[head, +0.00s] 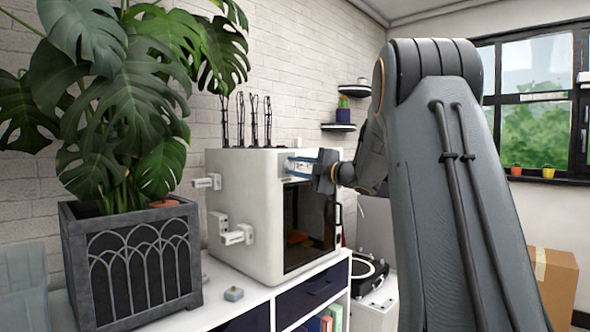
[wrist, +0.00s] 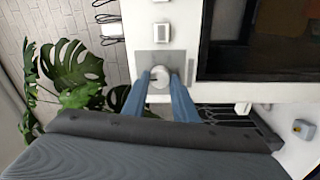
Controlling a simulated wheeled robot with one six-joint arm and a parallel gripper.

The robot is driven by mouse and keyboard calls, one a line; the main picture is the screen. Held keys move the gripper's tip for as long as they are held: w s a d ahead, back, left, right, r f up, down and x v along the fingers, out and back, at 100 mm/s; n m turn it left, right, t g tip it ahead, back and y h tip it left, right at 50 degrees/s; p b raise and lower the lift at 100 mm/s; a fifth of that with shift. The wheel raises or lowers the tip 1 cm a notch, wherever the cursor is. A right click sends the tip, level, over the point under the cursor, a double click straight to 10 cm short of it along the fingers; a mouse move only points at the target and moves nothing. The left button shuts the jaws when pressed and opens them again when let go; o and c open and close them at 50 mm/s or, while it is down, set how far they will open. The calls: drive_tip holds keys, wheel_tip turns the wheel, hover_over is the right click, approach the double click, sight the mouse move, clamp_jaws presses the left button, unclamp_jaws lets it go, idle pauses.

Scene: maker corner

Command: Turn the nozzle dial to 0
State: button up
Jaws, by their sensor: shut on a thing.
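The white 3D printer (head: 240,175) stands on the white cabinet, with its dark door (head: 305,225) facing right. In the wrist view, the round white nozzle dial (wrist: 158,74) sits on a grey panel (wrist: 160,56) on the printer's front. The blue fingers of my gripper (wrist: 159,84) stand on either side of the dial and are shut on it. In the head view, my gripper (head: 303,166) is at the printer's upper front, and the dial is hidden there. I cannot read the dial's pointer or any numbers.
A large leafy plant in a dark planter (head: 135,262) stands left of the printer. A small grey knobbed object (head: 233,294) lies on the cabinet top (head: 262,310) before the printer. White blocks jut from the printer's side. A cardboard box (head: 553,280) stands at the right.

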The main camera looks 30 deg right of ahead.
drive_tip(key=o, duration=1)
drive_tip(key=shift+o, duration=0.2)
drive_tip(key=v, duration=0.7)
drive_tip(key=shift+s+b, duration=0.4)
drive_tip(key=shift+b, duration=0.05)
drive_tip(key=shift+d, duration=0.15)
